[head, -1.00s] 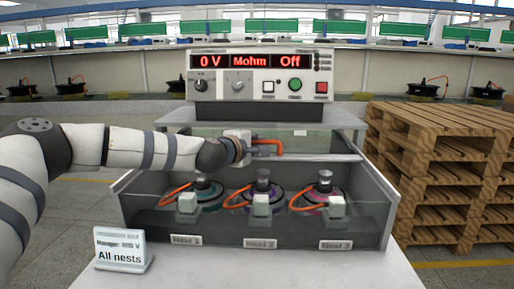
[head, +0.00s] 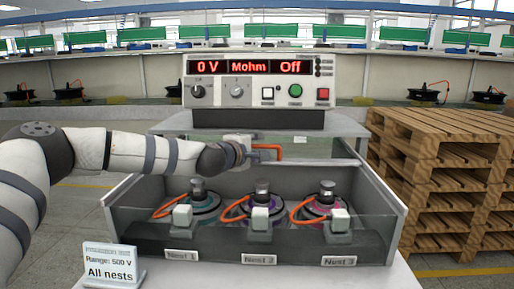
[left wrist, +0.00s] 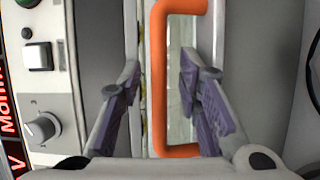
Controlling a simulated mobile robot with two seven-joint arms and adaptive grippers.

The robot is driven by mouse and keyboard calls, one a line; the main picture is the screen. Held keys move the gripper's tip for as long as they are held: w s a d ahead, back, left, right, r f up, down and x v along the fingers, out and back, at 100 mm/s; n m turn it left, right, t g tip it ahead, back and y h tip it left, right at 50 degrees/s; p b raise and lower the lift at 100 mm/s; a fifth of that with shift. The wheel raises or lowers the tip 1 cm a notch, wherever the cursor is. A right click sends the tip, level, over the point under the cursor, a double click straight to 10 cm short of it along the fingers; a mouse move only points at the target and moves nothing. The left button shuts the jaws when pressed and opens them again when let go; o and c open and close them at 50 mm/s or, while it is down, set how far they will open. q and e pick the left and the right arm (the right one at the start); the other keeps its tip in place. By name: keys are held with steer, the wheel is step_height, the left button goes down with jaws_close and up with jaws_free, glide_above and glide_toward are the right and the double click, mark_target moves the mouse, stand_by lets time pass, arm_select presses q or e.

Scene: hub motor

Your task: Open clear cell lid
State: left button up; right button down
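The test cell (head: 396,215) is a grey box with a clear front, holding motors in several nests. A clear, greenish panel (head: 320,147) with an orange handle (head: 268,147) shows at its back, below the tester; I cannot tell its exact tilt. My left gripper (head: 246,153) is at the handle, its fingers hard to make out in the head view. In the left wrist view the left gripper (left wrist: 163,100) is open, with one purple-padded finger on each side of the orange handle (left wrist: 157,85). Gaps show between handle and fingers. My right gripper is out of view.
The tester (head: 258,85) stands behind the cell, reading 0 V and Off, with knobs and buttons near my left wrist. An "All nests" sign (head: 110,268) stands at front left. Wooden pallets (head: 445,180) are stacked at right.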

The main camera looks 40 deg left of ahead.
arm_select(q)
steer(key=v, duration=1.2)
